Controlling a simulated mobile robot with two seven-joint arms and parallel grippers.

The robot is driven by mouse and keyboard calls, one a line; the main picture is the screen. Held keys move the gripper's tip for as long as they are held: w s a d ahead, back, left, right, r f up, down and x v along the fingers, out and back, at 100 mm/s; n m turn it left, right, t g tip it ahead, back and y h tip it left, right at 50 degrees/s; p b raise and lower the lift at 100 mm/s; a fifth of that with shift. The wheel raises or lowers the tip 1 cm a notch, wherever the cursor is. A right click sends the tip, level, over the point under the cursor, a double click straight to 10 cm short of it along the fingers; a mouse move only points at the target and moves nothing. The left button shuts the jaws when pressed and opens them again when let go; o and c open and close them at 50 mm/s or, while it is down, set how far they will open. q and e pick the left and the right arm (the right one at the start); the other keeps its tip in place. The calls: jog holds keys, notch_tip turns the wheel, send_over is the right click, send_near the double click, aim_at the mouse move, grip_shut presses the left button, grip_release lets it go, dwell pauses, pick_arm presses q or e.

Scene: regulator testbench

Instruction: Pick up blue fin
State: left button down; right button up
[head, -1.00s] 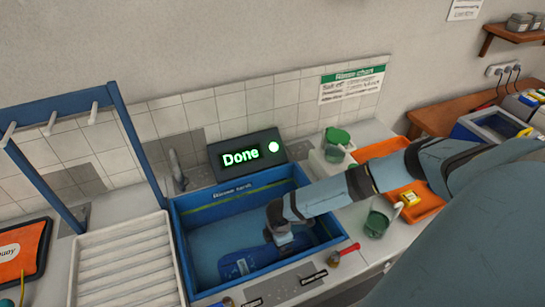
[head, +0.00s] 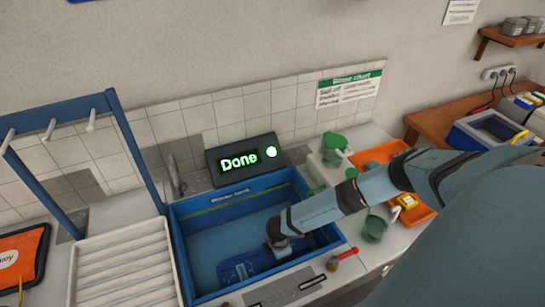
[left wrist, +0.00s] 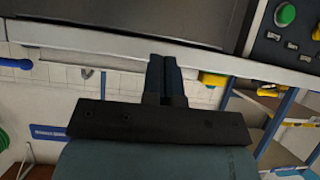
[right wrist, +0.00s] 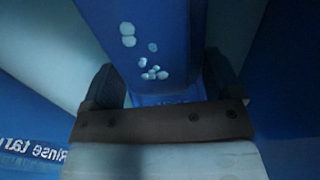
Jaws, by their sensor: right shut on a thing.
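The blue fin (head: 237,272) lies low in the blue rinse tank (head: 188,280), near its front side. My right gripper (head: 280,248) reaches down into the tank at the fin's right end. In the right wrist view the fin (right wrist: 140,25) is between the two fingers of my right gripper (right wrist: 163,85), which are shut on it. Pale round spots show on its surface. My left gripper (left wrist: 163,78) shows only in the left wrist view, its fingers together with nothing between them.
A display (head: 245,160) behind the tank reads "Done" with a green light. A white ribbed drainer (head: 125,265) and a blue peg rack (head: 140,160) stand left of the tank. Green jugs (head: 334,142) and an orange tray (head: 420,212) are to the right.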

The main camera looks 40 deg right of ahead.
jog(key=shift+r, duration=0.15)
notch_tip(320, 180, up, 27)
jog(key=p, duration=0.5)
jog(key=w+a+r+m+b, duration=0.3)
jog(key=w+a+r+m, duration=0.1)
jog(key=a+r+m, duration=0.7)
jog(key=shift+a+m, duration=0.3)
jog(key=shift+m, duration=1.4)
